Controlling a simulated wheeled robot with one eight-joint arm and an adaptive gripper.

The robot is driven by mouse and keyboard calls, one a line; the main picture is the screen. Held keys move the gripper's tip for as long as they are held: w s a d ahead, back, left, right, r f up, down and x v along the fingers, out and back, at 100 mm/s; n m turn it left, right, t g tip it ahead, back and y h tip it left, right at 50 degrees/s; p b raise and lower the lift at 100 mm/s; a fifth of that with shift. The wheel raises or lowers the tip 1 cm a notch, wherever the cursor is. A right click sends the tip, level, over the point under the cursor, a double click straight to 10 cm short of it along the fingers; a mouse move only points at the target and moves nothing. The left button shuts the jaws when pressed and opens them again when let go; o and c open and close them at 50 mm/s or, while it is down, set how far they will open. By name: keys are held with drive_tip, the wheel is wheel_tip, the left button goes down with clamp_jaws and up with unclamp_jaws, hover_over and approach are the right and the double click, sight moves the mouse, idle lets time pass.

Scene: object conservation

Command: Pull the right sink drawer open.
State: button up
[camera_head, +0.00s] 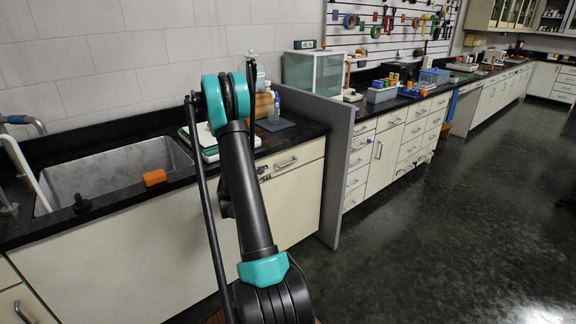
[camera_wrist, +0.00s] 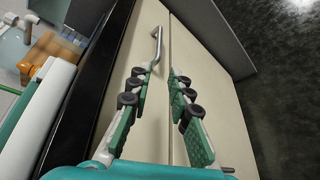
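The right sink drawer (camera_head: 308,154) is a cream panel under the black counter, right of the sink. Its front looks flush with the cabinet. Its metal bar handle (camera_head: 286,163) shows right of my arm. In the wrist view the drawer front (camera_wrist: 137,42) fills the middle, with the handle (camera_wrist: 157,46) ahead of my fingertips. My gripper (camera_wrist: 161,72) is open, its green-padded fingers apart on either side of the seam below the drawer. The handle's near end is close to the left fingertip; I cannot tell if they touch. My arm mostly hides the gripper in the head view.
The black counter edge (camera_wrist: 92,75) runs close along the left of my gripper in the wrist view. A grey partition (camera_head: 338,165) stands just right of the drawer. An orange block (camera_head: 155,178) lies at the sink's edge. The dark floor (camera_head: 430,240) is clear at right.

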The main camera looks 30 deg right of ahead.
sight(288, 164)
drive_tip(key=shift+n, duration=0.3)
drive_tip(key=x, duration=1.8)
drive_tip(key=shift+w+d, duration=0.15)
drive_tip(key=shift+d, duration=0.2)
drive_tip(key=shift+c, duration=0.4)
clamp_jaws()
